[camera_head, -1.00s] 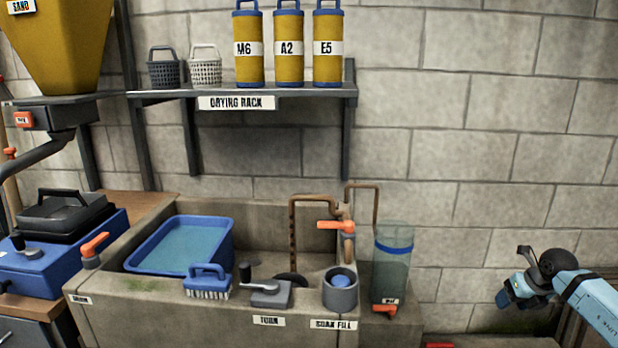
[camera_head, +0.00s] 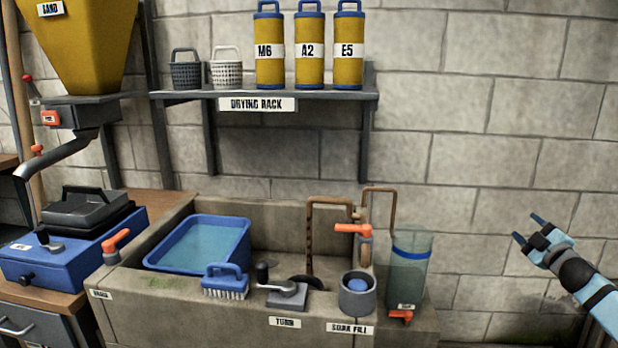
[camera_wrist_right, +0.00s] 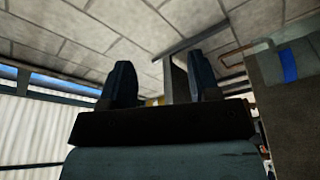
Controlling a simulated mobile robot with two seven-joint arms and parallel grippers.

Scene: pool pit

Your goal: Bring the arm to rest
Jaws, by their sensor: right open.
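My right gripper (camera_head: 528,230) is at the right of the head view, raised in front of the bare block wall and to the right of the clear cylinder. Its two dark blue fingers are apart with nothing between them. In the right wrist view the fingers of my right gripper (camera_wrist_right: 158,88) stand apart and empty, with the wall behind them. The light blue arm behind it comes in from the lower right. My left gripper is in neither view.
A stone sink (camera_head: 150,311) holds a blue tub (camera_head: 157,263). A brush (camera_head: 225,282), a grey lever (camera_head: 287,294) and a cup (camera_head: 357,303) sit along its front. A clear cylinder (camera_head: 408,275) stands at its right. A shelf (camera_head: 225,94) carries baskets and yellow canisters. The wall area around my right gripper is clear.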

